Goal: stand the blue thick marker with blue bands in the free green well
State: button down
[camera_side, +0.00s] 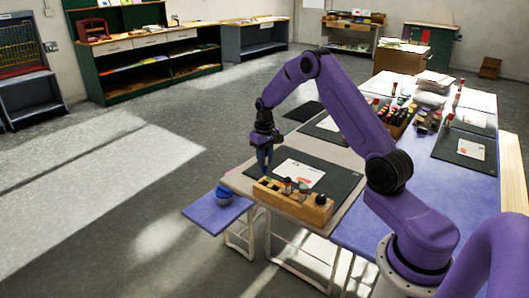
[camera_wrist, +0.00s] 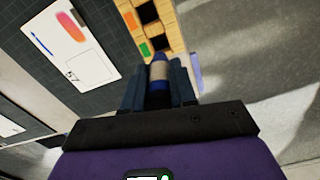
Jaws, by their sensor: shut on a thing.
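My gripper (camera_side: 265,167) is shut on a thick marker (camera_wrist: 158,72), which shows in the wrist view with a pale section and blue parts between the fingers. In the side view the fingers point down at the left end of a wooden block with wells (camera_side: 290,208); the gap between them is too small to judge. In the wrist view the block (camera_wrist: 171,22) shows dark square wells and a green patch (camera_wrist: 145,48) beside the well nearest the marker. An orange patch (camera_wrist: 131,20) lies farther along. The marker's lower end hides part of the block.
Several markers (camera_side: 288,185) stand in the block's other wells. A dark mat (camera_side: 332,178) with a printed white sheet (camera_side: 299,172) lies behind the block.

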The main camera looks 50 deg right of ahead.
aim_at(265, 170)
jog(key=shift+f, duration=0.9)
jog(key=shift+f, duration=2.6)
dwell(1.4)
jog(key=shift+f, duration=0.3)
jog(key=c, duration=0.8)
grip_release()
jog(key=shift+r, duration=3.75)
